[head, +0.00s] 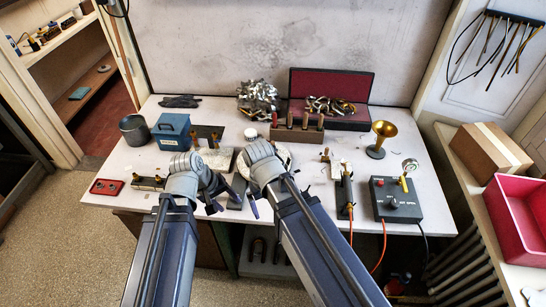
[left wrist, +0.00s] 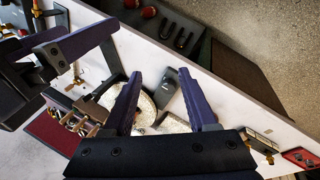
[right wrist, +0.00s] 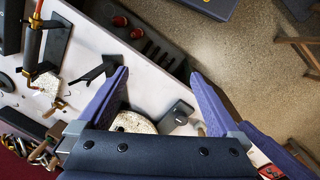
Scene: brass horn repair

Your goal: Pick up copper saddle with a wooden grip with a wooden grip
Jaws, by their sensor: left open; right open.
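Several tools with wooden or reddish grips stand in a wooden rack (head: 297,138) at the back of the bench; in the left wrist view the rack (left wrist: 84,122) is at left. I cannot tell which, if any, is the copper saddle. My left gripper (head: 216,196) is open and empty over the front middle of the bench; its fingers (left wrist: 159,75) frame a grey block (left wrist: 171,84). My right gripper (head: 245,198) is open and empty close beside it; in the right wrist view the fingers (right wrist: 158,75) are wide apart. Both are in front of the rack, well short of it.
A pale round disc (right wrist: 135,122) lies below the right gripper. A blue box (head: 172,132) and dark pot (head: 134,130) stand at left. A red-lined case (head: 330,84) is behind the rack. A brass bell (head: 384,130) and a control box (head: 397,200) stand at right.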

